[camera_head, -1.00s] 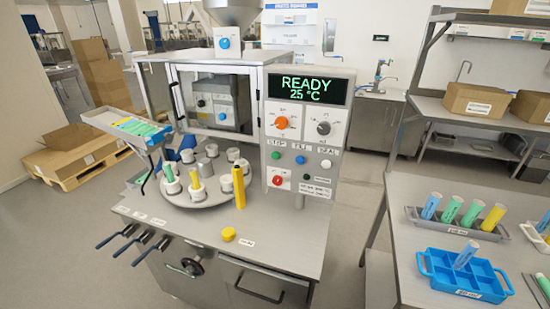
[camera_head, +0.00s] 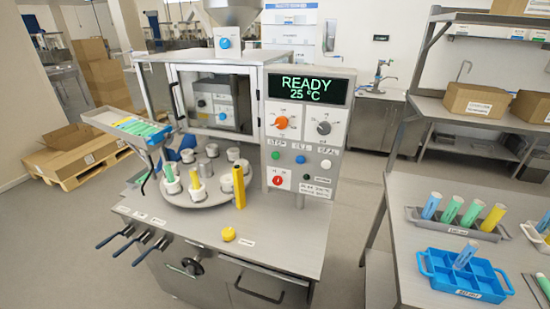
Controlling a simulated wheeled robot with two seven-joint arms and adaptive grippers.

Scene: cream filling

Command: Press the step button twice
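The control panel (camera_head: 339,165) stands upright at the right of the filling machine. Its display (camera_head: 307,88) reads READY 25 °C. Below it are a green button (camera_head: 276,156) under a label that looks like STEP, a blue button (camera_head: 300,160) under FILL, and a white button (camera_head: 326,164) under SEAL. Nothing touches the green button. A round turntable (camera_head: 205,202) beside the panel holds several white cups, some with green or yellow tubes in them. Neither of my grippers is in view.
A yellow round piece (camera_head: 228,234) sits on the machine's front top. A blue crate (camera_head: 430,272) and a grey tube rack (camera_head: 418,217) are on the right table. The space before the panel is clear.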

